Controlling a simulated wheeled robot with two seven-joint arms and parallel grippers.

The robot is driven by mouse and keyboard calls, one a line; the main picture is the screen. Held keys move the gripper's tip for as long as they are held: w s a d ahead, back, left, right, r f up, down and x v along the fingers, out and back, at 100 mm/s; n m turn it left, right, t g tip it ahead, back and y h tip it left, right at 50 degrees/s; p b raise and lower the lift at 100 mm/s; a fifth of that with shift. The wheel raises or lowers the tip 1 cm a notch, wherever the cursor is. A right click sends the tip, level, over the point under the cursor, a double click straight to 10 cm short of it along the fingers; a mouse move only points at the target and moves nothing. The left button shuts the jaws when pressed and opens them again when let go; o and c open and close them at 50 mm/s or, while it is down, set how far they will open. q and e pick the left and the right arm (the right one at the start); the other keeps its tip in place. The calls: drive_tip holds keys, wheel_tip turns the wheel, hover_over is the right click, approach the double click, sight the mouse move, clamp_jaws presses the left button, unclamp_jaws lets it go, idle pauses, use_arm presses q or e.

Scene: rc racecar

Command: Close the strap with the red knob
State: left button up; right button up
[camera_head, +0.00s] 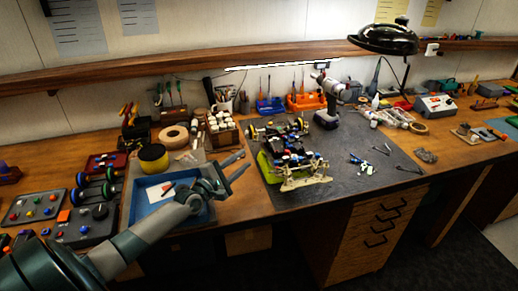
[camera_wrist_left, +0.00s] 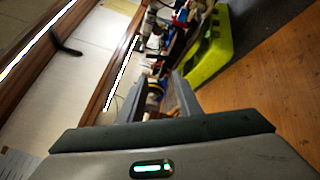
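The RC racecar (camera_head: 290,152) sits on a lime-green stand (camera_head: 266,168) on the dark mat, with its chassis and wheels exposed. The strap and its red knob are too small to make out for certain. My left gripper (camera_head: 244,161) reaches in from the lower left. Its two fingers are apart with nothing between them, and it hovers over the bench's front part, just left of the car and apart from it. The left wrist view shows part of the car (camera_wrist_left: 190,18) and the green stand (camera_wrist_left: 208,52) beyond the fingers. My right gripper is out of view.
A blue tray (camera_head: 137,212) lies below my left arm. A drill (camera_head: 328,95) stands behind the car. Small tools and parts (camera_head: 368,165) lie on the mat to its right. A bottle rack (camera_head: 222,130) stands behind my gripper. The mat's right front is mostly clear.

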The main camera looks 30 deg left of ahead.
sight(265, 142)
use_arm(q)
drive_tip(key=w+b, duration=0.4)
drive_tip(key=w, duration=0.6)
drive_tip(key=shift+w+d, duration=0.25)
drive_tip(key=shift+d, duration=0.1)
clamp_jaws()
